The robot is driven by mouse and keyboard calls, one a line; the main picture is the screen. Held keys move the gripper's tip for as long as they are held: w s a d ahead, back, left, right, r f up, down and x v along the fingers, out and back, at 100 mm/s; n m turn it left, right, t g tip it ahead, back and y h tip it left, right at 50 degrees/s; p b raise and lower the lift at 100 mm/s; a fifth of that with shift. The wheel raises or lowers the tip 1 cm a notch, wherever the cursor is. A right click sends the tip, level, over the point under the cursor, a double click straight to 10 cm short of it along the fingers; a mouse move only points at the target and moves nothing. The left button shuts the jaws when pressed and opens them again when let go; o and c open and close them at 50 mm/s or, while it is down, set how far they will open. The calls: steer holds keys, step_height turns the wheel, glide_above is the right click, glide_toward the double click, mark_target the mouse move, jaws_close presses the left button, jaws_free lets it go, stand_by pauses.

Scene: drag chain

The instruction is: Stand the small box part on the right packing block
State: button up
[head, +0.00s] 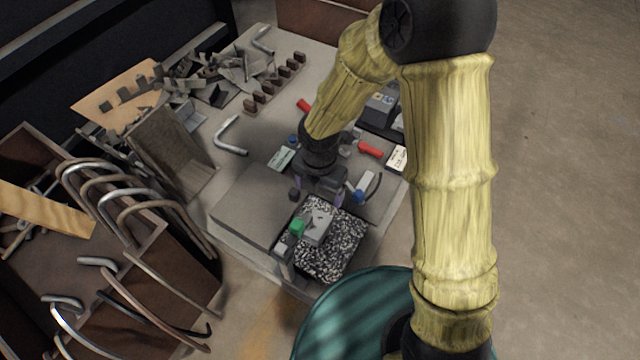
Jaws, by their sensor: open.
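My gripper (318,196) points down over the front part of the work table, its fingers apart, and nothing shows between them. Just below it in the picture a small light grey box part (317,226) is on a black-and-white speckled block (345,246), which looks like the right packing block. I cannot tell whether the box part stands or lies, or whether the fingertips touch it. A green knob-like piece (297,227) is at the box part's left side. My arm hides part of the table behind the gripper.
A flat grey slab (245,210) lies left of the speckled block. Red-handled tools (370,149), a white-and-blue piece (362,187) and a bent metal tube (231,136) lie behind. Brown bins with curved tubes (130,215) stand left. A teal round surface (350,315) is in front.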

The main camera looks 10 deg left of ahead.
mark_target(320, 222)
steer(key=shift+f, duration=0.1)
step_height(320, 222, down, 17)
steer(key=b, duration=0.7)
steer(key=shift+f, duration=0.15)
steer(key=c, duration=1.3)
steer(key=shift+o, duration=0.2)
steer(key=shift+r+p, duration=0.55)
steer(key=shift+r, duration=0.05)
steer(key=shift+w+d, duration=0.1)
steer(key=shift+w, duration=0.1)
steer(key=shift+w+d+p, duration=0.35)
steer(key=shift+w+p, duration=0.1)
steer(key=shift+w, duration=0.35)
steer(key=shift+w+d+p, duration=0.3)
steer(key=shift+w+p, duration=0.1)
steer(key=shift+w, duration=0.4)
steer(key=shift+w+d+p, duration=0.35)
steer(key=shift+w+p, duration=0.1)
steer(key=shift+w, duration=0.35)
